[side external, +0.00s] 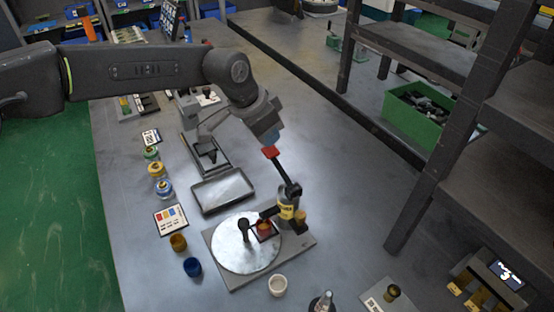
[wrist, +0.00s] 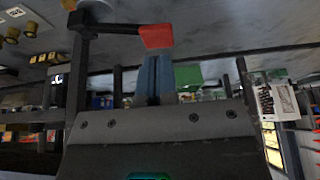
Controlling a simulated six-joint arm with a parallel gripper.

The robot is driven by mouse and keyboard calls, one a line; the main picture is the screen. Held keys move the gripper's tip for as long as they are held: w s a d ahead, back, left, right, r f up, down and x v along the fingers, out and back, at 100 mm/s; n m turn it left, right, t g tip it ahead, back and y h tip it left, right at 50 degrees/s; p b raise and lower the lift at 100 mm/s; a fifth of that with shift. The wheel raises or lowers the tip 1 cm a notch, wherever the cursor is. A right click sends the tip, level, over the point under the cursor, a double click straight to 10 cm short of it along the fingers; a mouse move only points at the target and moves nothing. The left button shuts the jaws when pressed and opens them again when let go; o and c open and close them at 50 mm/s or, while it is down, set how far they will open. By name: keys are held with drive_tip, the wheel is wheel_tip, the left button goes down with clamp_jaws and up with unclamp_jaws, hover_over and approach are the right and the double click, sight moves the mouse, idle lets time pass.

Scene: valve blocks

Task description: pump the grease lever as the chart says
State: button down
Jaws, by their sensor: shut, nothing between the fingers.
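The grease lever is a black arm (side external: 285,173) with a red grip (side external: 271,153), rising tilted from a pump body with a yellow label (side external: 286,212). My gripper (side external: 270,141) is shut and empty, its blue-grey fingertips right at the red grip. In the wrist view the shut fingers (wrist: 154,98) point at the red grip (wrist: 157,36); whether they touch it I cannot tell. A card with red, yellow and blue patches (side external: 171,218) lies left of the pump; its small marks are unreadable. A small display (side external: 507,275) at the far right shows what looks like a 3.
A round pale disc (side external: 232,258) with a black post and a small red cup (side external: 263,228) lies beside the pump. An empty tray (side external: 222,191) lies behind. Dark shelving (side external: 420,175) stands right.

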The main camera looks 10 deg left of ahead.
sight(268, 151)
drive_tip(key=shift+f, duration=0.2)
drive_tip(key=shift+f, duration=0.35)
drive_tip(key=shift+f, duration=0.35)
drive_tip(key=shift+s+f, duration=0.1)
drive_tip(key=shift+f, duration=1.4)
drive_tip(key=shift+r, duration=2.4)
drive_tip(key=shift+a+r, duration=0.1)
